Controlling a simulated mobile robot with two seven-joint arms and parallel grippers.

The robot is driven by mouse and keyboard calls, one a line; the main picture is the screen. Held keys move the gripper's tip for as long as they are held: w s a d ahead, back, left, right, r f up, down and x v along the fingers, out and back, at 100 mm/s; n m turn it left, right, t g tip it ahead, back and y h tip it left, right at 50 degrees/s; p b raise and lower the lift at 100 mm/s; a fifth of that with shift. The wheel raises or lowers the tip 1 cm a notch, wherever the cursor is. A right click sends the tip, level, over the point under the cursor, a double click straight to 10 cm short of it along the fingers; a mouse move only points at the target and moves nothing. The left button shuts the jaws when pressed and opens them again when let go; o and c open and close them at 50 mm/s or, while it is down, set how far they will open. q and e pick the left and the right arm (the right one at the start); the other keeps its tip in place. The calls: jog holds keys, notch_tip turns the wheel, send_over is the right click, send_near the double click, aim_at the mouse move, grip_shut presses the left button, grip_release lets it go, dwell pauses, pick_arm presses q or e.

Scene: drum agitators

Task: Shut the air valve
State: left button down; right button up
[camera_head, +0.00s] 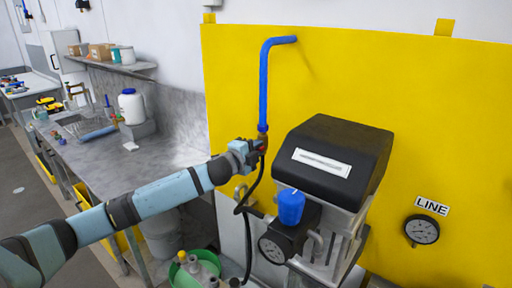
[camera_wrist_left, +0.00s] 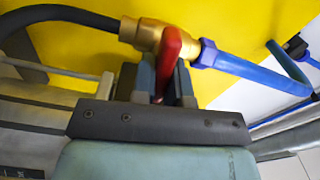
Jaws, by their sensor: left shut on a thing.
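The air valve is a brass body (camera_wrist_left: 146,35) with a red handle (camera_wrist_left: 171,48), between a black hose and a blue pipe (camera_wrist_left: 240,66). In the head view the blue pipe (camera_head: 264,88) runs down the yellow panel, and the valve at its lower end is mostly hidden by my gripper. My left gripper (camera_head: 257,148) is at the valve. In the left wrist view its two fingers (camera_wrist_left: 162,82) are on either side of the red handle, shut on it. My right gripper is not in view.
A black-topped machine (camera_head: 333,155) with a blue knob (camera_head: 291,206) and a gauge stands right of the valve. A black hose (camera_head: 248,232) hangs below it. A green bucket (camera_head: 180,272) with bottles is below. A grey workbench (camera_head: 95,160) is at the left.

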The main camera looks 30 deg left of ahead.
pick_arm(q)
jog(key=shift+m, duration=0.9)
jog(key=shift+f, duration=0.1)
jog(key=c, duration=1.1)
grip_release()
jog(key=shift+c, duration=0.2)
jog(key=shift+s, duration=0.1)
jog(key=shift+s+f, duration=0.15)
jog(key=shift+s, duration=0.15)
jog(key=s+a+b, duration=0.1)
jog(key=s+b, duration=0.4)
jog(key=s, duration=0.8)
